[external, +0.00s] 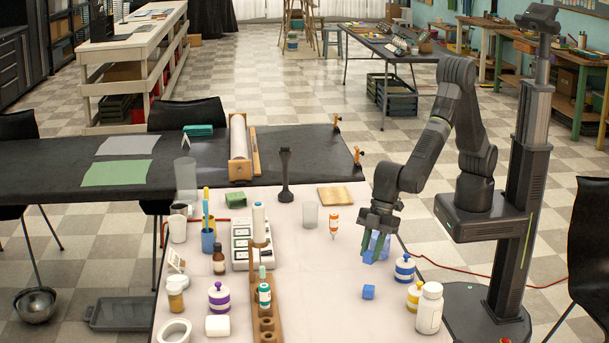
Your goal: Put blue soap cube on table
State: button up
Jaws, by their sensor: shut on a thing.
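My gripper (373,247) points down over the right side of the pale-covered table (320,285). It is shut on a blue soap cube (386,245), which shows around and between the green fingers. The fingers hide part of this cube. I cannot tell whether its underside touches the table or is a little above it.
Blue-banded (404,268) and yellow-banded jars and a white bottle (429,308) stand close at the right edge. A rack (266,320) and scale crowd the left. The table's middle front is clear.

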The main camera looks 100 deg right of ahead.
aim_at(370, 263)
jog(key=shift+f, duration=2.6)
jog(key=shift+f, duration=0.1)
jog(key=o, duration=0.9)
jog(key=shift+o, duration=0.2)
jog(key=shift+r, duration=0.25)
jog(key=v, duration=1.2)
jog(key=shift+f, duration=0.15)
